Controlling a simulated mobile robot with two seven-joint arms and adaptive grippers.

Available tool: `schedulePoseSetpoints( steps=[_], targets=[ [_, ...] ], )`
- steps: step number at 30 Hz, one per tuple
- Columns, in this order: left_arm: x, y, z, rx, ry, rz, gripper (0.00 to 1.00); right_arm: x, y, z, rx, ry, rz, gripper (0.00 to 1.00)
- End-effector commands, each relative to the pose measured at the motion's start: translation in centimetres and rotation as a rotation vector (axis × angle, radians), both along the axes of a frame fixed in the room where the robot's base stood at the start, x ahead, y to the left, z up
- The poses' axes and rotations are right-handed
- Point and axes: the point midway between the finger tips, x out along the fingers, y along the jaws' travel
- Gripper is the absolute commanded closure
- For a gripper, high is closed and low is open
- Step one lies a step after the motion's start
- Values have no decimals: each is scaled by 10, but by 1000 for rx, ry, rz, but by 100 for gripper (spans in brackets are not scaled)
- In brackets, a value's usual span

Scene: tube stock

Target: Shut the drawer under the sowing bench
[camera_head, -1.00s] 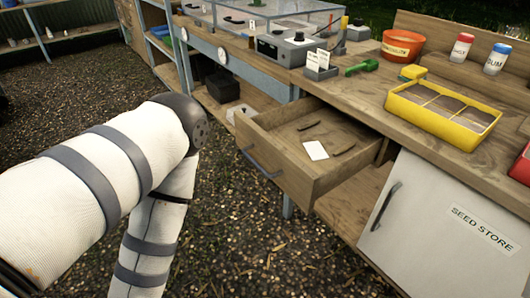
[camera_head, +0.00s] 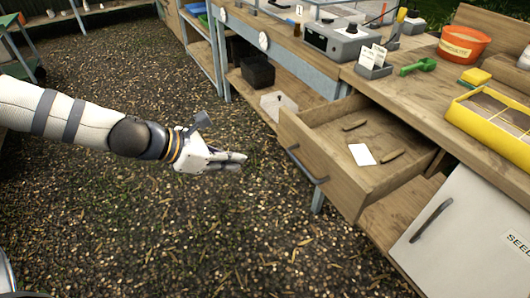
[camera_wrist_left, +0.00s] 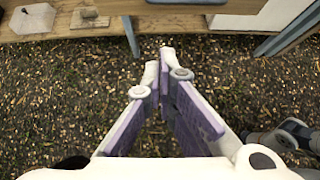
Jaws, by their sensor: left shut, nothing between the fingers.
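The wooden drawer (camera_head: 325,180) under the sowing bench (camera_head: 395,88) stands pulled out in the head view. It has a dark bar handle (camera_head: 308,166) on its front. Inside lie a white card (camera_head: 361,154) and two small brown pieces. My left gripper (camera_head: 243,158) is shut and empty, in the air left of the drawer front and apart from it, pointing right. In the left wrist view, its fingers (camera_wrist_left: 165,55) meet at the tips above the ground.
A white cupboard door (camera_head: 465,230) with a dark handle is right of the drawer. A metal bench leg (camera_head: 318,198) stands below it. Black crates (camera_head: 257,72) sit on a low shelf. A yellow tray (camera_head: 495,120) and orange pot (camera_head: 464,44) stand on the bench.

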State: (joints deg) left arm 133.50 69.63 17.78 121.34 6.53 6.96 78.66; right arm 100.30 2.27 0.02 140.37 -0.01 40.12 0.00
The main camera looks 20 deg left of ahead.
Motion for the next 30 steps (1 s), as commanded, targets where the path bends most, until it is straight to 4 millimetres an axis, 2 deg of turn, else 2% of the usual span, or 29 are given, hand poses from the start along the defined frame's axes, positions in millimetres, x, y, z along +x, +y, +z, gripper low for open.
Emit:
schedulePoseSetpoints(
  steps=[5, 9, 16, 18, 21, 30],
  targets=[
    [10, -9, -21, -8, 19, 9, 100, -9, 0, -8, -1, 35, -1, 60],
    [27, -25, -49, -8, 31, 6, 100, -31, 0, -28, -1, 114, -1, 60],
    [58, -49, -77, -6, 22, 5, 100, -51, 0, -49, -1, 185, 0, 60],
    [70, -56, -65, -4, 7, 4, 100, -47, 0, -44, 0, 170, 0, 60],
    [81, -65, -60, -5, 5, 4, 100, -45, 0, -42, -1, 163, 0, 60],
    [90, -72, -58, -6, 7, 6, 100, -44, 0, -42, -1, 160, 0, 60]
  ],
)
